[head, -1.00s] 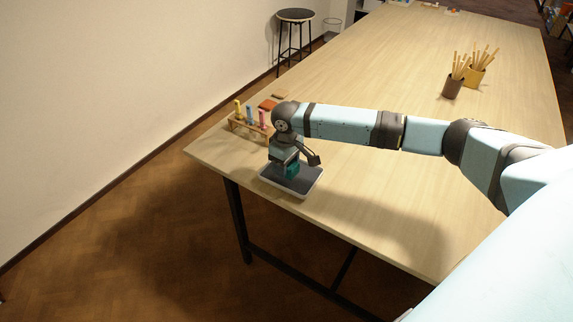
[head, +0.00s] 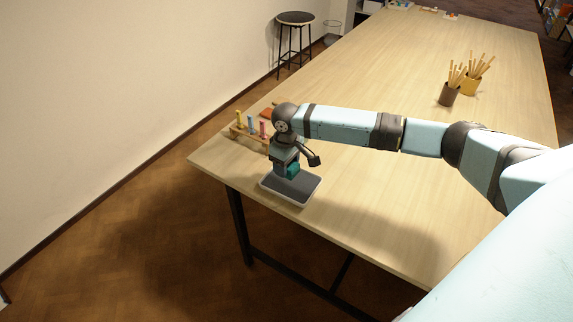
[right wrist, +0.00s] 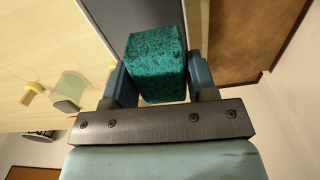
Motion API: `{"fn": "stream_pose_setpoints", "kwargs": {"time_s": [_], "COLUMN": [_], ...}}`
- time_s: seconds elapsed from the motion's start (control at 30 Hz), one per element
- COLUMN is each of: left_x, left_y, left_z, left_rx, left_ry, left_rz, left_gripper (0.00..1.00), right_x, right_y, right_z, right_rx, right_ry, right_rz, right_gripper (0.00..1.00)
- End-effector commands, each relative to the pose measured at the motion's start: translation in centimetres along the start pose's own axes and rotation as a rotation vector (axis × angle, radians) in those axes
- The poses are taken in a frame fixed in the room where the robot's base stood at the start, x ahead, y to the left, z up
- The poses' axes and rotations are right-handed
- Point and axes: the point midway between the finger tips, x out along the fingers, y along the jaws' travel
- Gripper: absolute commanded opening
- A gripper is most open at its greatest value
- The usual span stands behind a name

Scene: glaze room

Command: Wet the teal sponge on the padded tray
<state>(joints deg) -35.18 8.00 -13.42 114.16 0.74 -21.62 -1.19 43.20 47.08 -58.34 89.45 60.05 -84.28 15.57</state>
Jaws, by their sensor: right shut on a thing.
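The teal sponge (head: 294,170) is held between the two fingers of my right gripper (head: 287,171), over the padded tray. In the right wrist view the speckled teal sponge (right wrist: 156,62) sits between both fingers of the right gripper (right wrist: 155,90), which touch its sides. The padded tray (head: 305,190), with a pale rim and dark grey pad, lies near the table's near left corner. The dark pad (right wrist: 130,16) shows behind the sponge in the right wrist view. The sponge looks a little above the pad. My left gripper is in neither view.
A wooden rack (head: 238,133) with coloured tubes stands just behind the tray, with a small reddish-brown block (head: 267,112) beside it. Brown (head: 448,94) and yellow (head: 469,86) pots of sticks stand far right. The middle of the wooden table (head: 400,190) is clear. A stool (head: 295,18) stands beyond.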

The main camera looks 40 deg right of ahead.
Motion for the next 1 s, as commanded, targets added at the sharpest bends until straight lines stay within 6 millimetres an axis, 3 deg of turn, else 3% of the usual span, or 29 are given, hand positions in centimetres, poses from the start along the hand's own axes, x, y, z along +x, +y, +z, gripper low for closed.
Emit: {"fn": "stream_pose_setpoints", "kwargs": {"time_s": [0.63,1.0], "left_x": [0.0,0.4], "left_y": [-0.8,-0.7], "left_z": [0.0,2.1], "left_rx": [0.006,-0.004], "left_ry": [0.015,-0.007], "left_rz": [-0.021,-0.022], "left_gripper": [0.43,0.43], "right_x": [0.0,4.3], "right_y": [0.0,0.0], "right_z": [0.0,0.0], "right_rx": [0.000,0.001], "right_ry": [0.000,-0.001], "right_rz": [0.000,-0.002], "right_gripper": [0.33,0.33]}}
